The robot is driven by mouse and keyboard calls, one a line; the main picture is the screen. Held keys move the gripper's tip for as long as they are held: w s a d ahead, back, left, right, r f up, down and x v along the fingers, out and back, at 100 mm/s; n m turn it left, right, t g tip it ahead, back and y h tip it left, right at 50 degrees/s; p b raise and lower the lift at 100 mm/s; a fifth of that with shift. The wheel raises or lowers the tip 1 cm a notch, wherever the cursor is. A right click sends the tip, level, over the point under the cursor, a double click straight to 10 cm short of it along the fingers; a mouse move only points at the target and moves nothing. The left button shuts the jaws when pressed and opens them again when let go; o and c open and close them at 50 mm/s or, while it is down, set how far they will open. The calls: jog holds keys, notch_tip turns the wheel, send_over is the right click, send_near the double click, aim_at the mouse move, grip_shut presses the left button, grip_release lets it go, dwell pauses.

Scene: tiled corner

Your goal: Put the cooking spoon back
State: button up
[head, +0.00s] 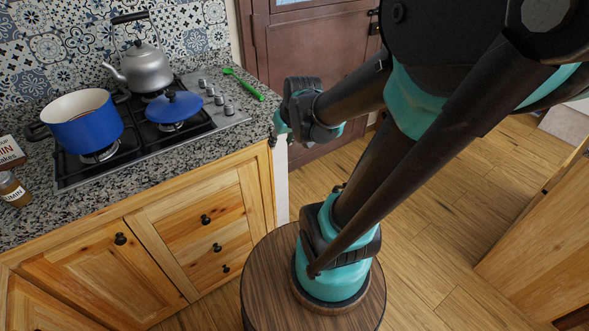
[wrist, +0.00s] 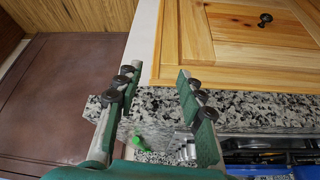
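The green cooking spoon (head: 243,83) lies on the granite counter, just right of the stove, in the head view. In the wrist view a small green part (wrist: 140,142), which looks like the spoon, shows low between the finger bases. My gripper (wrist: 159,70) is open, with its two fingers well apart and nothing between the tips. In the head view my gripper (head: 284,124) is by the counter's right end, to the right of and nearer than the spoon; its fingers are partly hidden there. The blue pot (head: 83,120) stands open on the stove.
A blue lid (head: 174,106) lies on the front right of the stove (head: 190,128). A steel kettle (head: 146,68) stands behind it. A spice jar (head: 14,190) is at the left. Wooden cabinets (head: 195,220) are below the counter; a brown door (head: 315,50) is behind.

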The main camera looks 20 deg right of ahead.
jog(key=s+d+f+m+g+h, duration=0.1)
jog(key=s+f, duration=0.4)
jog(key=s, duration=0.4)
jog(key=shift+s+d+f, duration=0.15)
jog(key=shift+d+f, duration=0.15)
jog(key=shift+f, duration=0.05)
